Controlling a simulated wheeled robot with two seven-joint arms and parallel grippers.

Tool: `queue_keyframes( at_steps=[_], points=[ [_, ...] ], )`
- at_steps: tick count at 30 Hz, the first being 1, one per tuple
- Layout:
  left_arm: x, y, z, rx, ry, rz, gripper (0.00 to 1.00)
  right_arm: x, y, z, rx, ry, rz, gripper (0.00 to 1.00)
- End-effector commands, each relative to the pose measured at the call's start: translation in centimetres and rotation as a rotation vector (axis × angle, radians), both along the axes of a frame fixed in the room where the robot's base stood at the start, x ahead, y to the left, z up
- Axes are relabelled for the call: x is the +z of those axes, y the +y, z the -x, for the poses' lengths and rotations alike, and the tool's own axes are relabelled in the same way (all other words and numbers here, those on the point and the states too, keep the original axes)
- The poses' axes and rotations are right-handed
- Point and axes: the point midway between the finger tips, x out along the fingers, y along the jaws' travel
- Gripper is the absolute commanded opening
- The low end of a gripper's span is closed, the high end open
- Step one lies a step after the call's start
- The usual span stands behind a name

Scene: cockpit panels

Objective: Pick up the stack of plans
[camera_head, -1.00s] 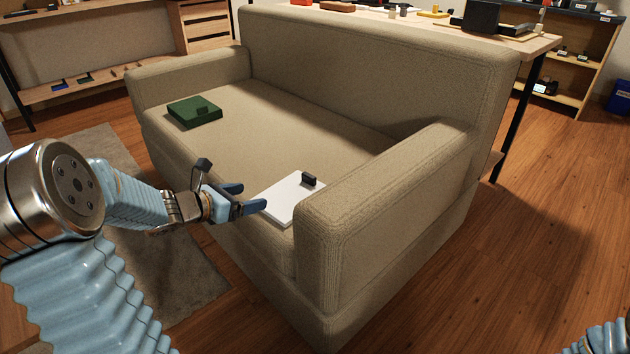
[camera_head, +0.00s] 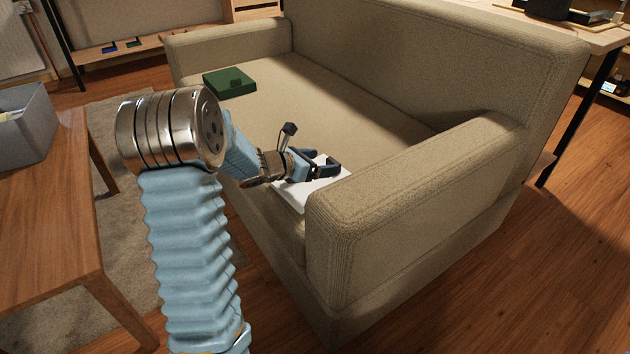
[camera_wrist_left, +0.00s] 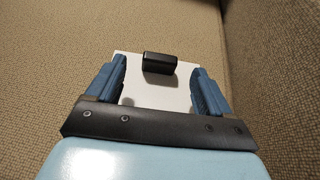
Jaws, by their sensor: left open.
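The stack of plans (camera_head: 299,195) is a flat white stack lying on the sofa seat, close to the near armrest. In the left wrist view the white stack (camera_wrist_left: 183,96) has a black block-shaped grip (camera_wrist_left: 160,63) on its top. My left gripper (camera_head: 332,168) is open over the stack and hides part of it in the head view. In the left wrist view its two blue fingers (camera_wrist_left: 160,88) stand on either side of the black grip, apart from it. The grip lies a little beyond the fingertips in that picture. My right gripper is not in view.
The beige sofa (camera_head: 415,185) has a raised armrest just right of the stack. A green box-like object (camera_head: 230,83) lies on the far part of the seat. A wooden table (camera_head: 50,220) with a grey bin (camera_head: 30,125) stands at the left.

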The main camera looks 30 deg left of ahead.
Motion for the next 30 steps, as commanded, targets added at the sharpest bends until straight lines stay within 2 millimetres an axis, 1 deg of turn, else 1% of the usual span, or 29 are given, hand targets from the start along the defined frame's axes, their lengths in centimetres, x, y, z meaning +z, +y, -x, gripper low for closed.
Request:
queue_keyframes(
  at_steps=[3, 7, 10, 15, 17, 28, 30],
  points=[
    [-1.0, -0.7, -1.8, -0.004, 0.002, -0.001, 0.81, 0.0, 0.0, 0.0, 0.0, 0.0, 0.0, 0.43],
    [-1.5, -1.1, -3.3, -0.003, 0.0, -0.002, 0.81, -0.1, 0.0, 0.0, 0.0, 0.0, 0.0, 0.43],
    [-1.7, -1.2, -3.6, -0.002, 0.0, -0.003, 0.81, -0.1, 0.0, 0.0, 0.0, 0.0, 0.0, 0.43],
    [-1.6, -1.2, -3.6, -0.002, 0.0, -0.001, 0.81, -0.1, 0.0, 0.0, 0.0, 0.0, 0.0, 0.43],
    [-1.6, -1.2, -3.6, -0.002, 0.0, -0.001, 0.73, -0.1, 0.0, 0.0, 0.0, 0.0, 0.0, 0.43],
    [-1.6, -1.2, -3.6, -0.002, 0.0, -0.001, 0.17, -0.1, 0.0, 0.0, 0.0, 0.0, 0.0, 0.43],
    [-1.6, -1.2, -3.6, -0.002, -0.001, -0.001, 0.16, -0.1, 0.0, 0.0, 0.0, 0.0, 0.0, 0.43]
  ],
)
